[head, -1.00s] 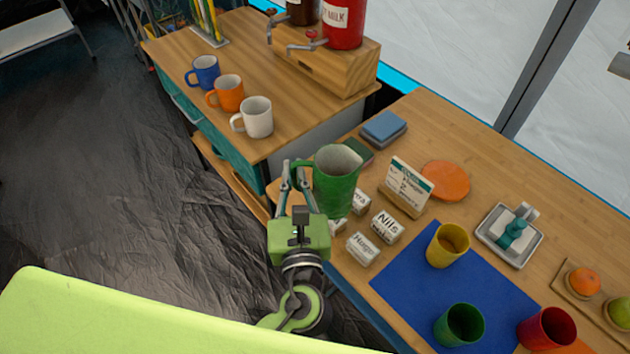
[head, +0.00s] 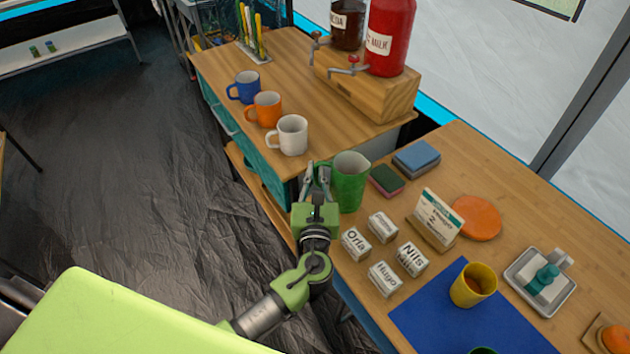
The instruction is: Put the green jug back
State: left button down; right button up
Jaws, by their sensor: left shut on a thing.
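The green jug (head: 350,184) is upright at the back left corner of the front table, beside the wooden cabinet. My left gripper (head: 319,176) is shut on the jug's handle side, to the left of its body. The handle is partly hidden by the fingers. I cannot tell whether the jug's base touches the table top. My right gripper is not in view.
Several name blocks (head: 384,277) stand in front of the jug. Sponges (head: 416,157) lie to its right, and a card stand (head: 436,219) is further right. A white mug (head: 290,135) stands on the cabinet (head: 330,125) behind it. A yellow cup (head: 473,285) is on the blue mat (head: 450,318).

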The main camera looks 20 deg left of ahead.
aim_at(315, 181)
pick_arm(q)
jog(key=shift+w+a+f, duration=0.15)
jog(key=shift+w+f, duration=0.05)
jog(key=shift+f, duration=0.05)
notch_tip(315, 181, down, 3)
jog(key=shift+w+a, duration=0.1)
jog(key=shift+f, duration=0.1)
jog(key=shift+f+b, duration=0.2)
jog(key=shift+b, duration=0.15)
jog(key=c, duration=2.2)
grip_release()
jog(key=shift+r, duration=0.1)
